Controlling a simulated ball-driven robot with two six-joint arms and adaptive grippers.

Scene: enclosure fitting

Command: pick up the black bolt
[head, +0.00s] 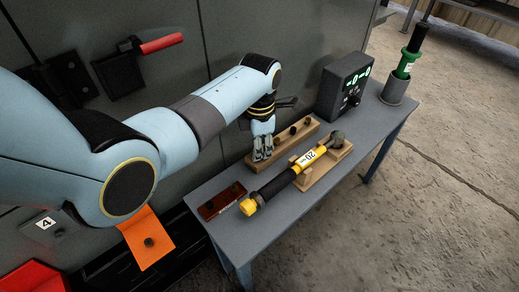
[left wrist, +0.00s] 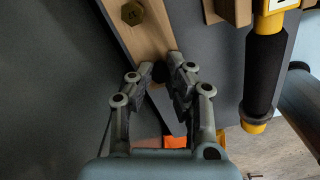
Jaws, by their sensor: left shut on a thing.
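My left gripper (head: 262,150) reaches down to the near end of a wooden block (head: 283,146) on the table. In the left wrist view its fingers (left wrist: 161,70) are closed around a small dark thing at the block's end. It appears to be the black bolt, mostly hidden by the fingers. I cannot tell whether it is still seated in the block. Further along the block stand other dark bolt heads (head: 293,130); one shows brass-coloured in the left wrist view (left wrist: 132,12). My right gripper is not in view.
A yellow and black torque wrench (head: 278,184) lies in a wooden cradle (head: 328,165) beside the block. A dark red plate (head: 222,201) lies nearer. A black box with a green display (head: 345,88) and a green-handled tool (head: 408,60) in a grey cup (head: 395,90) stand further along.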

